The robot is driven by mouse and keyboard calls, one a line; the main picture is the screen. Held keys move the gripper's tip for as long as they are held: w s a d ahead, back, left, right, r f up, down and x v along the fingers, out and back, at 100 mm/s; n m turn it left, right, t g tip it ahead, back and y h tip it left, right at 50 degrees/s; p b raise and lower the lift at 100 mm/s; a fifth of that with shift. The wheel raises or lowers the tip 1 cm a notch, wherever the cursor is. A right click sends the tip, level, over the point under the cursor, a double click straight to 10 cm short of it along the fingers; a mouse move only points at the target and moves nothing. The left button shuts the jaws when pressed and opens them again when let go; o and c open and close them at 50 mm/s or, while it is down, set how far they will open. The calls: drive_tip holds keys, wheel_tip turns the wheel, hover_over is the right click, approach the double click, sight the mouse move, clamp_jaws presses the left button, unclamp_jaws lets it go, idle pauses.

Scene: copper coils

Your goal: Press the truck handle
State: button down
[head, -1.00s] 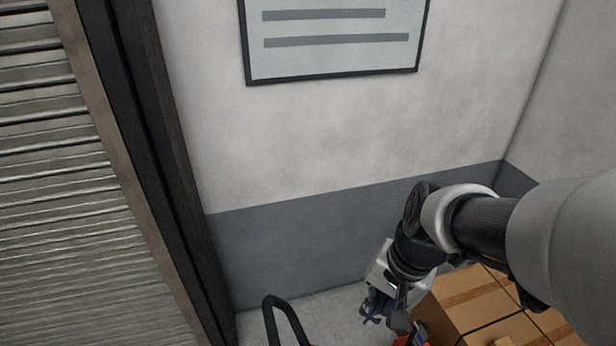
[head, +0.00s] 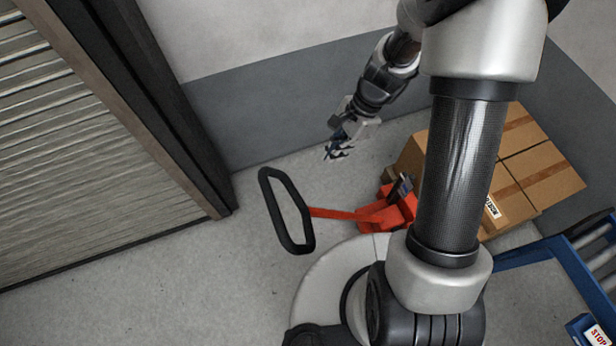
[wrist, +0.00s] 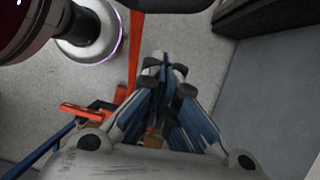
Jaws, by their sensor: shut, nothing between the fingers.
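The truck handle (head: 287,211) is a black loop on a red-orange bar that runs right to the red truck body (head: 388,211) on the floor. My gripper (head: 338,153) is shut and empty, above and beyond the handle in the head view, apart from it. In the wrist view the blue fingers of my gripper (wrist: 165,70) are together, near the red bar (wrist: 135,50). A dark piece at the top edge of the wrist view looks like part of the handle loop, mostly cut off.
Cardboard boxes (head: 530,165) are stacked behind the truck body. A blue roller frame (head: 540,250) stands at the right. A shutter door (head: 90,150) with a dark frame is at the left. The grey floor (head: 150,275) left of the handle is clear.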

drive_tip(key=a+b+x, duration=0.1)
drive_tip(key=b+x, duration=0.1)
drive_tip(key=x, duration=0.4)
drive_tip(key=s+a+r+b+x, duration=0.1)
drive_tip(key=b+x, duration=0.1)
drive_tip(key=x, duration=0.4)
drive_tip(key=shift+a+f, duration=0.35)
drive_tip(key=shift+a, duration=0.05)
drive_tip(key=shift+s, duration=0.1)
drive_tip(key=shift+a, duration=0.1)
